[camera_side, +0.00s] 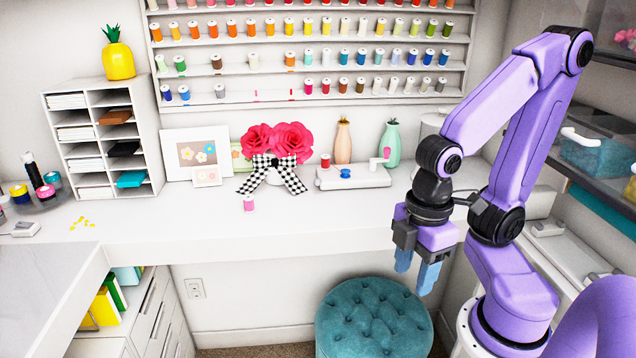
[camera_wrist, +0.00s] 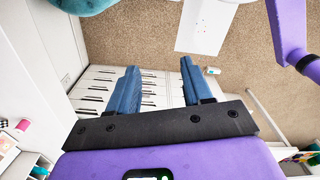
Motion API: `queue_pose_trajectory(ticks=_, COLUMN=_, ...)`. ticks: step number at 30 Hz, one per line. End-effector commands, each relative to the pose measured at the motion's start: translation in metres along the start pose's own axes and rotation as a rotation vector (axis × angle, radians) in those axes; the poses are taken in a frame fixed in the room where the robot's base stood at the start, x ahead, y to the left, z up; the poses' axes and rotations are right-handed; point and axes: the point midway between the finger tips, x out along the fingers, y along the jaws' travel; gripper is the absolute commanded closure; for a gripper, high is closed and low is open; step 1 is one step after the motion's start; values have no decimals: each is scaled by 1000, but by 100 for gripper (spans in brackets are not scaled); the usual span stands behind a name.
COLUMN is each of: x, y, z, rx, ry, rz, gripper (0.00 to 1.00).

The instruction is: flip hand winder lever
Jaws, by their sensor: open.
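The hand winder (camera_side: 352,178) appears to be the low white device on the desk, right of the flowers. It carries a red spool (camera_side: 325,161), a blue knob (camera_side: 345,173) and an upright white and pink piece (camera_side: 379,162) at its right end. I cannot tell which part is the lever. My gripper (camera_side: 416,272) hangs in front of the desk edge, below and right of the winder and well apart from it. In the wrist view my gripper (camera_wrist: 158,80) has its two blue fingers spread with nothing between them.
A pink spool (camera_side: 249,203) stands on the desk (camera_side: 330,235) left of the winder. Vases (camera_side: 391,145) stand behind the winder. The desk surface in front of the winder is clear.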

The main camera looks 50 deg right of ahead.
Motion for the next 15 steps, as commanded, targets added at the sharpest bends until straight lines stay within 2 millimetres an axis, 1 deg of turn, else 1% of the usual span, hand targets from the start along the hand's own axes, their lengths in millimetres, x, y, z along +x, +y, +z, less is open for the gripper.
queue_pose_trajectory(ticks=4, x=-2, y=8, z=-9, rx=46, ry=7, rz=5, gripper=51)
queue_pose_trajectory(ticks=7, x=-6, y=22, z=-23, rx=127, ry=17, rz=15, gripper=51)
queue_pose_trajectory(ticks=11, x=-13, y=49, z=-45, rx=272, ry=36, rz=35, gripper=51)
queue_pose_trajectory(ticks=15, x=-20, y=81, z=-67, rx=433, ry=58, rz=56, gripper=51)
